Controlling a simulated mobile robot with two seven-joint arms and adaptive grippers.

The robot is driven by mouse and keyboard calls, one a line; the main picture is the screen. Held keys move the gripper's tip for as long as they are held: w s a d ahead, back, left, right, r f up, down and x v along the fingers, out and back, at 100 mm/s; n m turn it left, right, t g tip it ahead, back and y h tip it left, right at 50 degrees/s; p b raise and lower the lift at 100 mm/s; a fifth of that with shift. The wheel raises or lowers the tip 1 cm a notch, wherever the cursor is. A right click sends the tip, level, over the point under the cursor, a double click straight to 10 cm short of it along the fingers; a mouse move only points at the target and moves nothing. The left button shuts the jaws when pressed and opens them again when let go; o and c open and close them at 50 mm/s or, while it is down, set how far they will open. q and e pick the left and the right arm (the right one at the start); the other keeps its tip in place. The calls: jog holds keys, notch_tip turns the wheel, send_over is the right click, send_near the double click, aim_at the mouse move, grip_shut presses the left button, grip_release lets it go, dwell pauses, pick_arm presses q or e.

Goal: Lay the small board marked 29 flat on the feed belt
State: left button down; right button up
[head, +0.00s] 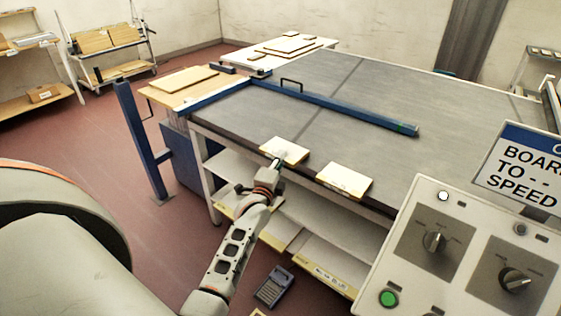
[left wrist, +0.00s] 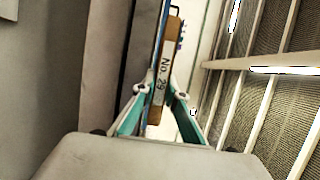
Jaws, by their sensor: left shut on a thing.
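My left gripper (head: 277,164) is at the near edge of a wide grey worktop (head: 390,125), shut on a thin pale board (head: 288,149). I cannot make out a separate feed belt for certain. My right gripper is not in view.
Another pale board (head: 345,180) lies on the worktop's front edge, right of the held one. A blue rail (head: 340,108) crosses the top behind. A control panel (head: 465,255) with knobs and a green button stands near right. Grey surface between boards and rail is clear.

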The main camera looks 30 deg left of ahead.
pick_arm(q)
jog(key=shift+f, duration=0.25)
jog(key=shift+f, duration=0.1)
jog(key=c, duration=2)
grip_release()
jog(key=shift+c, duration=0.2)
jog(key=v, duration=1.2)
jog(key=s+d+f+n+g+h, duration=0.3)
jog(key=s+d+f+n, duration=0.2)
jog(key=s+d+f, duration=0.4)
jog(key=s+d+f+n+g+h, duration=0.3)
jog(key=s+d+f, duration=0.6)
jog(key=s+f, duration=0.3)
jog(key=s+n+h, duration=0.1)
jog(key=s+n, duration=0.1)
jog(key=shift+n+g, duration=0.3)
jog(key=shift+g, duration=0.1)
jog(key=shift+f, duration=0.1)
